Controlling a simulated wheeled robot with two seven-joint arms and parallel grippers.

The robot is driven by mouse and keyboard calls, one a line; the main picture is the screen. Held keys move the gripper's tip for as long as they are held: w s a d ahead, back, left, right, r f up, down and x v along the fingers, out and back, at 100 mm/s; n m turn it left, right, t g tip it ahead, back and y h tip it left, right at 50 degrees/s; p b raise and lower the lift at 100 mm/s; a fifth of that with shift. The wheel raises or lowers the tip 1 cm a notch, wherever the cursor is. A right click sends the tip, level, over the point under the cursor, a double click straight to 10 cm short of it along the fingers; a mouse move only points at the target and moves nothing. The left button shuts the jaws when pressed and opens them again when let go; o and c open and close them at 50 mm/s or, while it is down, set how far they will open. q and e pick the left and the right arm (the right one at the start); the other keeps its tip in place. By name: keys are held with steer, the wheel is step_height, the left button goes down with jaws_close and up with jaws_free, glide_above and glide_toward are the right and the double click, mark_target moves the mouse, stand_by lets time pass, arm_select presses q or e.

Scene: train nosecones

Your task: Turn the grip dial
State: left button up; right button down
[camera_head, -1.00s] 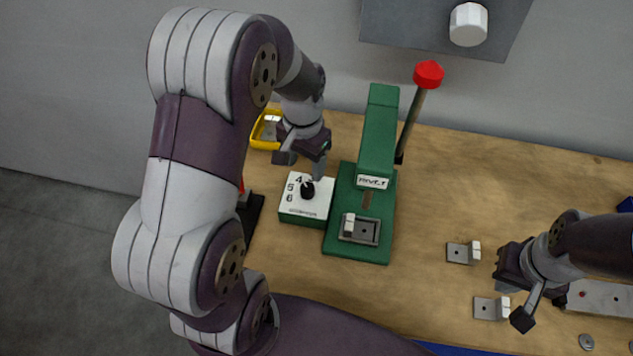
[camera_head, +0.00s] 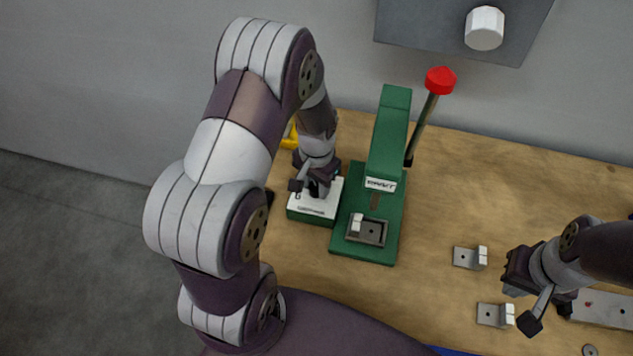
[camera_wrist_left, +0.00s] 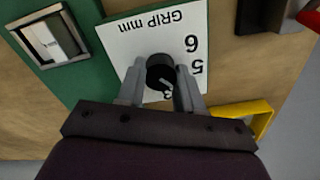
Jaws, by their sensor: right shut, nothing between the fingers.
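The grip dial is a small black knob (camera_wrist_left: 160,72) on a white plate marked "GRIP mm" (camera_wrist_left: 150,38), with numbers 5 and 6 readable. The plate tops a small green box (camera_head: 312,217) beside the green press. My left gripper (camera_head: 318,188) is down over the box and hides most of the dial in the head view. In the left wrist view, its fingers (camera_wrist_left: 160,82) stand on either side of the knob, very near it. I cannot tell whether they touch it. My right gripper (camera_head: 522,305) is shut and empty at the right, above the table.
The green press (camera_head: 388,150) with a red-topped lever (camera_head: 440,80) stands just right of the dial box. A yellow object (camera_wrist_left: 258,112) lies behind it. Small metal brackets (camera_head: 470,257) lie on the wooden table (camera_head: 480,190) near my right gripper.

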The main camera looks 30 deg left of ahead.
arm_select(q)
steer(key=shift+n, duration=0.3)
steer(key=n+p, duration=0.1)
steer(key=n, duration=0.1)
steer(key=shift+r+n, duration=0.1)
steer(key=shift+n, duration=0.2)
steer(key=n+p, duration=0.1)
steer(key=n, duration=0.3)
steer(key=shift+n, duration=0.3)
steer(key=n, duration=0.4)
steer(key=shift+a+p, duration=0.1)
steer(key=shift+p, duration=0.3)
steer(key=shift+n, duration=2.1)
steer(key=o, duration=1)
steer(key=shift+o, duration=0.2)
